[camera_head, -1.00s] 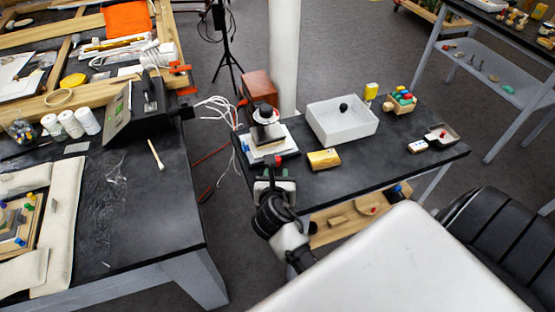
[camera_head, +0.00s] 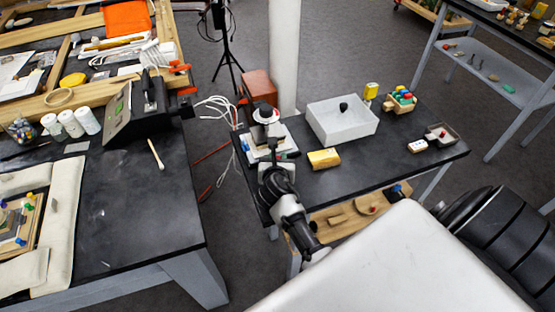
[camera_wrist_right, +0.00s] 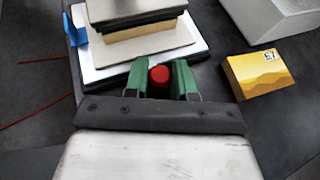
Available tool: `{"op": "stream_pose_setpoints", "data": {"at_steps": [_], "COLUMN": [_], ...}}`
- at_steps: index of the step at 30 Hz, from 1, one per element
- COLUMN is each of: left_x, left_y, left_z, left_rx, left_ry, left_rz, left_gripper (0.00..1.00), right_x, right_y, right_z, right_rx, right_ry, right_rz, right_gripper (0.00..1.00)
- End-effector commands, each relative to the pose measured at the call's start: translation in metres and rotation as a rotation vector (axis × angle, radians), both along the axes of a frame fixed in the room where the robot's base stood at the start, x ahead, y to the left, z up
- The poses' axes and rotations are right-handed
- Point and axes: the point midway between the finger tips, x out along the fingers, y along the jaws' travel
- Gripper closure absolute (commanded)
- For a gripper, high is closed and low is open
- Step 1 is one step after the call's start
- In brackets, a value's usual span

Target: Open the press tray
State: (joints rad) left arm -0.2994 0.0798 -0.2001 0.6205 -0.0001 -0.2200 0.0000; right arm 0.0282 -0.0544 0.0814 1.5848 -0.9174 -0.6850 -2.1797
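The press, a stack of pale and dark plates on a white base, stands at the left end of the dark table in the head view (camera_head: 262,131); its white tray or base shows in the right wrist view (camera_wrist_right: 90,73). A red knob (camera_wrist_right: 159,76) sits at its near side. My right gripper (camera_wrist_right: 160,79) has its green fingers on either side of the knob, very close to it; I cannot tell whether they press on it. In the head view this gripper (camera_head: 275,157) is at the press's front edge and hides the knob. My left gripper is not in view.
A yellow box (camera_head: 324,159) lies just right of the press. A white open bin (camera_head: 350,129) stands behind it. A wooden crate of coloured pieces (camera_head: 400,103) and a small tray (camera_head: 441,134) are further right. A brown box (camera_head: 258,88) is behind the press.

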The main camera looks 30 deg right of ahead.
Motion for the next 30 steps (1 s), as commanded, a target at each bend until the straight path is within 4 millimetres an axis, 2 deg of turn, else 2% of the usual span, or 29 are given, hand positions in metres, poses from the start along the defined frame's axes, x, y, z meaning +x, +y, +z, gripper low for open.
{"op": "stream_pose_setpoints", "data": {"at_steps": [1, 4, 11, 14, 18, 22, 25, 30], "left_x": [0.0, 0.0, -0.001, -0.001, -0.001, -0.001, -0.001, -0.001], "left_y": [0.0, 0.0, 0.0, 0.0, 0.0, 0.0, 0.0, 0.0], "left_z": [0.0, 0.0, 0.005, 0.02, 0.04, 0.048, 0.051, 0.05], "left_rx": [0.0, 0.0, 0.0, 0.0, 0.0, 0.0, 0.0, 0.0], "left_ry": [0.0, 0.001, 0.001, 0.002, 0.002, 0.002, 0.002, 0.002], "left_rz": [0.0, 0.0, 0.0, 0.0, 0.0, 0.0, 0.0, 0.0], "left_gripper": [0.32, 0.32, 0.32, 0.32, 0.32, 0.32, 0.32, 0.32], "right_x": [0.0, 0.0, -0.005, -0.024, -0.06, -0.087, -0.098, -0.101], "right_y": [0.0, 0.0, 0.001, 0.005, 0.014, 0.02, 0.023, 0.024], "right_z": [0.0, 0.0, 0.001, 0.004, 0.004, 0.002, 0.001, 0.0], "right_rx": [0.0, 0.0, 0.0, -0.002, -0.003, -0.002, -0.002, 0.001], "right_ry": [0.0, 0.0, 0.003, 0.008, 0.01, 0.006, 0.003, -0.001], "right_rz": [0.0, 0.0, 0.001, 0.001, 0.001, 0.0, 0.0, -0.001], "right_gripper": [0.86, 1.0, 1.0, 1.0, 1.0, 1.0, 1.0, 1.0]}}
